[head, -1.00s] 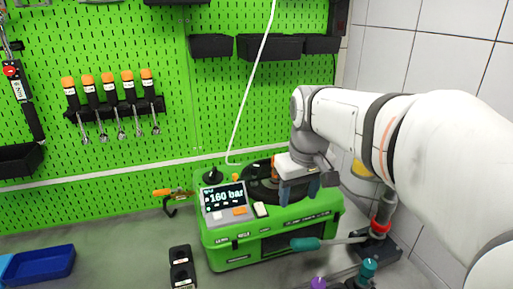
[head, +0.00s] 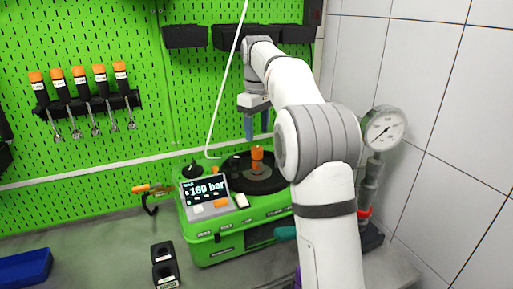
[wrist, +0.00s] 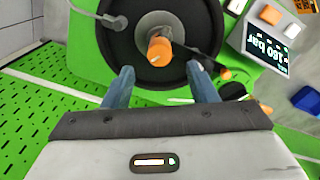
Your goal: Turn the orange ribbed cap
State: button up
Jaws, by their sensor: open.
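The orange ribbed cap (head: 257,153) stands upright on a post in the middle of a black round recess (head: 268,184) on top of the green test unit (head: 235,241). In the wrist view the orange cap (wrist: 159,51) shows ahead of and between my fingers. My gripper (head: 257,138) is open and empty, with its blue fingers pointing down above the cap. The fingers do not appear to touch the cap. My gripper also shows in the wrist view (wrist: 160,75). My arm hides the right part of the unit.
A display (head: 206,190) reading 160 bar sits on the unit's left. A pressure gauge (head: 383,129) stands to the right. Orange-topped tools (head: 79,90) hang on the green pegboard. A white hose (head: 226,90) hangs down near my gripper. A black holder (head: 165,265) stands in front.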

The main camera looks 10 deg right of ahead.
aim_at(257, 148)
notch_tip(257, 148, down, 6)
dwell(0.4)
jog(key=shift+c, duration=0.2)
jog(key=c, duration=0.9)
jog(key=shift+a, duration=0.15)
jog(key=shift+c, duration=0.2)
